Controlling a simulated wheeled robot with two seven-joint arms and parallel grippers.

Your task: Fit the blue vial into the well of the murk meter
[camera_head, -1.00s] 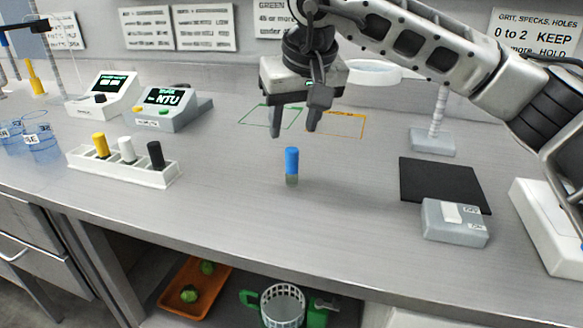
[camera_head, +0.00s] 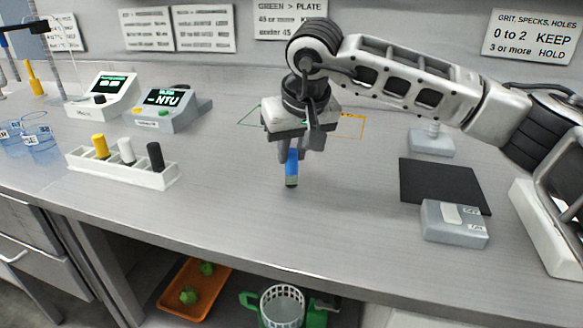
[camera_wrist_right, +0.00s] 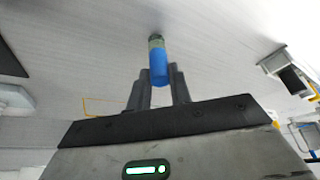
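The blue vial (camera_head: 292,168) has a blue cap and a murky grey-green lower part. It stands on the bench near the middle, close to upright. My right gripper (camera_head: 292,153) points down over it, with its fingers shut on the blue cap. In the right wrist view the vial (camera_wrist_right: 158,62) sits between the two fingertips (camera_wrist_right: 159,78), with no clear gap at either side. The murk meter (camera_head: 170,112), a grey box with an NTU screen, stands at the back left. Its well cannot be made out clearly. My left gripper is not in view.
A white rack (camera_head: 125,172) with yellow, white and black vials stands left, before the meter. Another screen device (camera_head: 103,97) stands beside the meter. Blue-tinted beakers (camera_head: 40,145) are at far left. A black mat (camera_head: 443,184) and grey box (camera_head: 454,223) lie right. The bench front is clear.

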